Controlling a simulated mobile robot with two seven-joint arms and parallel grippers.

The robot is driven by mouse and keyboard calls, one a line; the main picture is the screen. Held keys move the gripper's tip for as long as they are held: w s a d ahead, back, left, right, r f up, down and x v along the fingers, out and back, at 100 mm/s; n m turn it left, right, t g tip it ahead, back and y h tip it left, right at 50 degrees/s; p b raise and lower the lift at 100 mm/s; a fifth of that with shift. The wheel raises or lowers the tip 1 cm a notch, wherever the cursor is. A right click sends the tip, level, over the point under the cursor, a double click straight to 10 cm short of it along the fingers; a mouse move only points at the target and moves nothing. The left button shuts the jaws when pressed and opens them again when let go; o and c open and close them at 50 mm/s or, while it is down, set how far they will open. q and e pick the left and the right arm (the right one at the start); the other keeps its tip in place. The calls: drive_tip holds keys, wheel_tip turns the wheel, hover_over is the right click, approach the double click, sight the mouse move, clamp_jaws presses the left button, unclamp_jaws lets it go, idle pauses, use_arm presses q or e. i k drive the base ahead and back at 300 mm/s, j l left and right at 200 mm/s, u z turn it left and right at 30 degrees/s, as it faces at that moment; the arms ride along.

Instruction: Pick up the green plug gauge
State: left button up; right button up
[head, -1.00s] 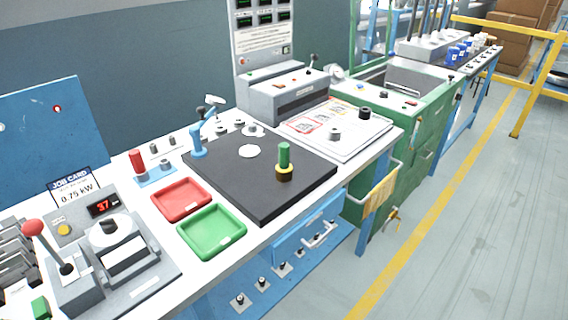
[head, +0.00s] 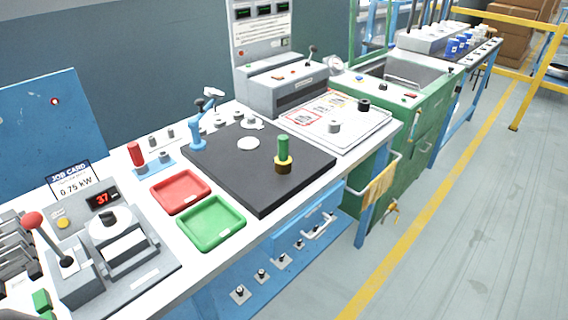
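The green plug gauge (head: 283,146) stands upright on the right part of the black mat (head: 262,198). Its green upper part rises from a yellow band and a dark, brass-coloured round piece (head: 283,168) at the bottom. I cannot tell whether that round piece belongs to the gauge or is a separate ring around it. Neither of my grippers shows in the head view.
A red tray (head: 181,207) and a green tray (head: 211,245) lie left of the mat. A blue clamp-like stand (head: 197,135) is at the mat's left corner. A red cylinder (head: 135,153) stands behind the trays. A white board (head: 350,143) lies right of the mat.

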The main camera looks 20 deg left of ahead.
sight(283, 140)
drive_tip(key=i+l+u, duration=0.1)
drive_tip(key=u, duration=0.95)
drive_tip(key=l+u, duration=0.6)
drive_tip(key=l, duration=0.15)
drive_tip(key=l+u, duration=0.3)
drive_tip(key=l, duration=0.45)
drive_tip(key=k, duration=0.05)
